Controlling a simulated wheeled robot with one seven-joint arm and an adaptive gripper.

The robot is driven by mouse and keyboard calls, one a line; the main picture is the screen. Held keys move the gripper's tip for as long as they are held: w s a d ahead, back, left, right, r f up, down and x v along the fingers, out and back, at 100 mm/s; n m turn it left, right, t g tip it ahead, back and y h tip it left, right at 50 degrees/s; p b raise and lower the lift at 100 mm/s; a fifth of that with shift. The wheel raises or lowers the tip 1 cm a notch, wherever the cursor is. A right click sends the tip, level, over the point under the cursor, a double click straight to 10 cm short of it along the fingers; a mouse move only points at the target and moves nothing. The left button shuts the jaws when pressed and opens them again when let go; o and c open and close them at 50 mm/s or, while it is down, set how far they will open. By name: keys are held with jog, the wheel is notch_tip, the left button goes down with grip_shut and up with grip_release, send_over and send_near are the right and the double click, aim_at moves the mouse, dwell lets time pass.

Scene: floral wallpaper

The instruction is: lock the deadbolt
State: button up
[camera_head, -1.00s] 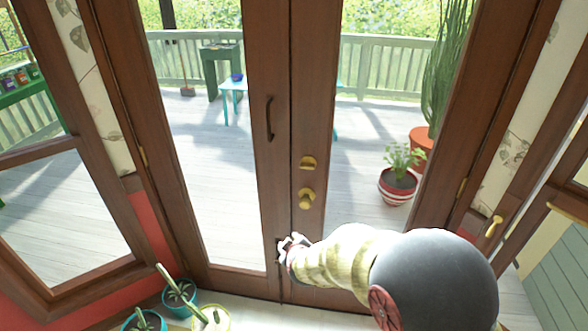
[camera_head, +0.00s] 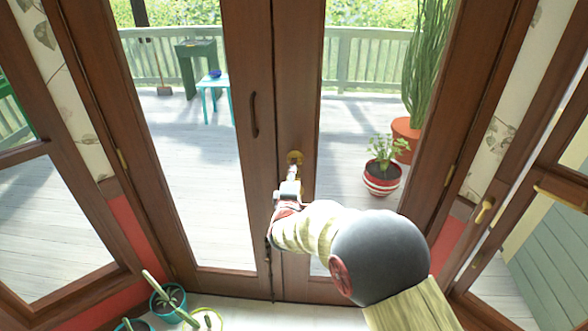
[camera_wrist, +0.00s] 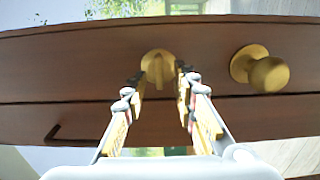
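The brass deadbolt (camera_head: 294,157) is on the brown wooden double door, above the brass knob. In the wrist view the deadbolt (camera_wrist: 158,66) has a round plate and a small turn piece pointing up and down in the picture. The round knob (camera_wrist: 268,74) is to its right there; in the head view my gripper hides it. My gripper (camera_head: 292,172) is just in front of the deadbolt. In the wrist view its two fingers (camera_wrist: 160,80) are apart, one on each side of the turn piece. I cannot tell whether they touch it.
A dark pull handle (camera_head: 254,115) is on the left door leaf. Potted cacti (camera_head: 170,300) stand on the floor at lower left. A side window frame with a brass handle (camera_head: 484,211) is at right. Beyond the glass, a deck holds a red striped pot (camera_head: 382,184).

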jog(key=shift+w, duration=1.15)
jog(key=shift+c, duration=1.1)
grip_shut()
